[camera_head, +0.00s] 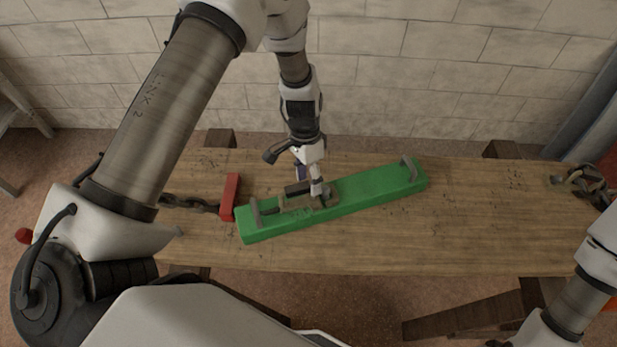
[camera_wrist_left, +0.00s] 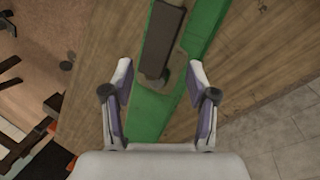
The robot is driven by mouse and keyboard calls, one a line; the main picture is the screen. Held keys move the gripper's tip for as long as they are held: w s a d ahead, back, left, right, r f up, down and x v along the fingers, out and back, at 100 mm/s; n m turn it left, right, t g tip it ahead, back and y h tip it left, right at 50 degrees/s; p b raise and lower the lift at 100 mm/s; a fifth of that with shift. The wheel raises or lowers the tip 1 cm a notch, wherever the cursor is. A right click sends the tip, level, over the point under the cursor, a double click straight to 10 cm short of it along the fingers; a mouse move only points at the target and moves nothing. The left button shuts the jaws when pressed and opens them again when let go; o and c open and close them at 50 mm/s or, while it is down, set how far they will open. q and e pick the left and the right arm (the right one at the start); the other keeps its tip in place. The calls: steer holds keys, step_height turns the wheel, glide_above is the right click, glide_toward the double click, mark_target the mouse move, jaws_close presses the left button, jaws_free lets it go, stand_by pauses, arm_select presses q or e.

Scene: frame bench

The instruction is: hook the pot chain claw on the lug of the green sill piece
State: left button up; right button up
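The green sill piece (camera_head: 375,190) lies slantwise on the wooden bench, with a grey lug (camera_head: 257,213) near its left end and another (camera_head: 408,167) near its right end. A dark, brownish metal piece (camera_head: 296,202) lies on its left half, close to the left lug; I cannot tell whether this is the chain claw or whether it touches the lug. My left gripper (camera_head: 317,188) is over this piece. In the left wrist view the gripper (camera_wrist_left: 161,75) is open, with a dark grey block (camera_wrist_left: 163,38) and the green sill piece (camera_wrist_left: 149,112) beyond its fingers. My right gripper is out of view.
A red block (camera_head: 230,197) stands at the sill's left end, with a dark chain (camera_head: 190,203) running left from it under my left arm. Another chain (camera_head: 590,186) lies at the bench's right end. The bench (camera_head: 480,225) is bare right of the sill.

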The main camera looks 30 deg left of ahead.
arm_select(q)
steer(key=v, duration=1.2)
